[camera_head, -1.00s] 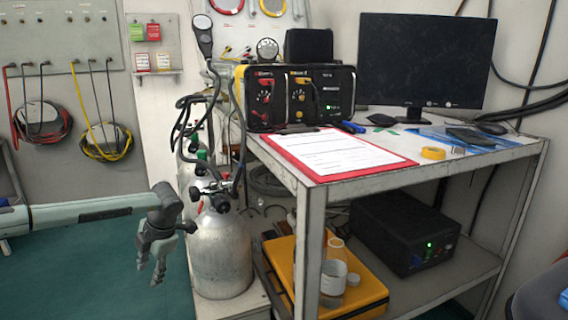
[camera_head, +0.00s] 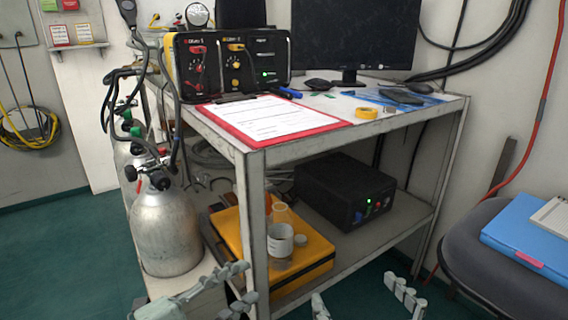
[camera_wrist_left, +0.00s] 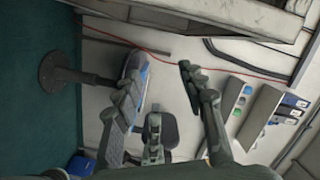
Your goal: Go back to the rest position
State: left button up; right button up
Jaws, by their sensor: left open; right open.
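My left gripper (camera_head: 248,282) is low at the bottom of the head view, in front of the shelf rack's lower left corner. Its two fingers are apart with nothing between them. The left wrist view also shows its open fingers (camera_wrist_left: 161,76), spread and empty. My right gripper (camera_head: 356,290) shows at the bottom edge of the head view, right of the left one. Its fingertips are wide apart and empty; the rest of it is out of frame.
The metal shelf rack (camera_head: 254,205) stands close ahead, with the air panel (camera_head: 225,68) and clipboard (camera_head: 268,120) on top. A gas cylinder (camera_head: 166,230) stands at left. A grey chair (camera_head: 480,255) holds a blue folder (camera_head: 525,236) at right. Floor at far left is clear.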

jog(key=s+d+f+g+h+p, duration=0.1)
jog(key=d+f+g+h+p, duration=0.35)
jog(key=f, duration=0.85)
pick_arm(q)
jog(key=s+a+f+n+g+y+p, duration=0.1)
jog(key=s+a+f+n+g+y, duration=0.2)
jog(key=a+f+n, duration=0.3)
jog(key=s+a+f+n+g+y+p, duration=0.2)
jog(key=s+a+f+n+g+y, duration=0.1)
jog(key=s+a+f+n+y, duration=0.3)
jog(key=s+a+f+n+g+y+p, duration=0.1)
jog(key=s+a+f+n+g+y, duration=0.2)
jog(key=f, duration=0.8)
jog(key=s+a+n+y, duration=0.2)
jog(key=a+n, duration=0.2)
jog(key=n, duration=0.1)
jog(key=shift+a+f+n+p, duration=0.15)
jog(key=shift+f+n+p, duration=0.05)
jog(key=shift+n+p, duration=0.2)
pick_arm(e)
jog(key=s+d+f+m+g+h, duration=0.1)
jog(key=s+d+f+m+g, duration=0.1)
jog(key=s+d+f+g, duration=0.6)
jog(key=s+d+f, duration=0.3)
jog(key=shift+s+d+f, duration=0.15)
jog(key=shift+f, duration=0.15)
jog(key=shift+h, duration=0.25)
